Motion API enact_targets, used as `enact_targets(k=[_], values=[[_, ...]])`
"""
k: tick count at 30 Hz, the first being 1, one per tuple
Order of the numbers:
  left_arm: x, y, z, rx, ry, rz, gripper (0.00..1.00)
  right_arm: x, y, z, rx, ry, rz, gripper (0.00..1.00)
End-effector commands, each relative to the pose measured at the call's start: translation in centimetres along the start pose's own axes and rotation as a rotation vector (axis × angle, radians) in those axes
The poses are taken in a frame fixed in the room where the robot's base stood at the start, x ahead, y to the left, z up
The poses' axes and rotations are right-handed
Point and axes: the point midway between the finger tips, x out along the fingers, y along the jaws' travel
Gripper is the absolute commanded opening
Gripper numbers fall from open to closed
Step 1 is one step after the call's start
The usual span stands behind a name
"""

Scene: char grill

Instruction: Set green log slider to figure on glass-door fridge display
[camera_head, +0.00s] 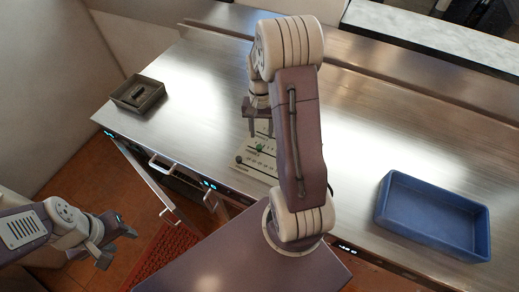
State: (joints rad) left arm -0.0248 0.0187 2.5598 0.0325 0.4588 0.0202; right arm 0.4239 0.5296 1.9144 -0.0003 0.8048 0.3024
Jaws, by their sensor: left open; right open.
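A pale slider panel (243,165) lies on the steel counter, with a small green slider knob (260,149) and some dark knobs and marks on it. My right gripper (258,130) is open above the far part of the panel, close to the green knob; I cannot tell whether it touches. My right arm hides the panel's right side. Small lit blue displays (210,186) sit along the counter's front edge; their figures are too small to read, and I cannot tell which is the glass-door fridge's. My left gripper (118,242) is open and empty, low at the left, away from the counter.
A dark square tray (152,98) with a small block inside stands on the counter's left end. A blue bin (388,205) stands at the right. A door (148,180) below the counter hangs open. A red mat (165,255) lies on the floor.

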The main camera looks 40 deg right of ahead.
Motion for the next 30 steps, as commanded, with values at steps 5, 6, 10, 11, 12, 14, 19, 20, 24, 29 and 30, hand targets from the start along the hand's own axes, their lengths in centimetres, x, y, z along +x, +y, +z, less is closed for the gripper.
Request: enact_targets(k=[5,6,10,11,12,14,19,20,24,29,30], values=[[6.4,-0.1,0.7,0.0,-0.001,0.0,0.44,1.8,-1.1,-2.0,0.111,0.095,-0.035,0.44],[6.5,-0.1,0.7,0.0,-0.001,0.0,0.44,1.8,-1.1,-2.1,0.109,0.101,-0.038,0.44],[6.3,-0.1,0.7,0.0,0.0,0.0,0.44,1.5,-1.1,-2.0,0.107,0.102,-0.038,0.44],[6.2,-0.1,0.6,0.0,0.0,0.0,0.44,1.5,-1.1,-2.0,0.107,0.101,-0.038,0.44],[6.1,-0.1,0.6,0.0,0.0,0.0,0.44,1.6,-1.1,-2.0,0.107,0.1,-0.037,0.44],[6.0,-0.1,0.6,0.0,0.0,0.0,0.44,2.1,-1.1,-2.0,0.106,0.098,-0.037,0.44],[5.8,-0.1,0.6,0.0,0.0,0.0,0.44,5.6,-1.2,-2.3,0.106,0.093,-0.035,0.44],[5.7,-0.1,0.6,0.0,0.0,0.0,0.44,6.2,-1.2,-2.3,0.106,0.095,-0.035,0.44],[5.5,-0.1,0.6,0.0,0.0,0.0,0.44,8.8,-1.3,-2.7,0.106,0.096,-0.036,0.44],[5.5,-0.1,0.6,0.0,0.0,0.0,0.44,10.2,-1.4,-2.9,0.106,0.099,-0.037,0.44],[5.5,-0.1,0.6,0.0,0.0,0.0,0.44,10.4,-1.4,-2.9,0.106,0.1,-0.037,0.44]])
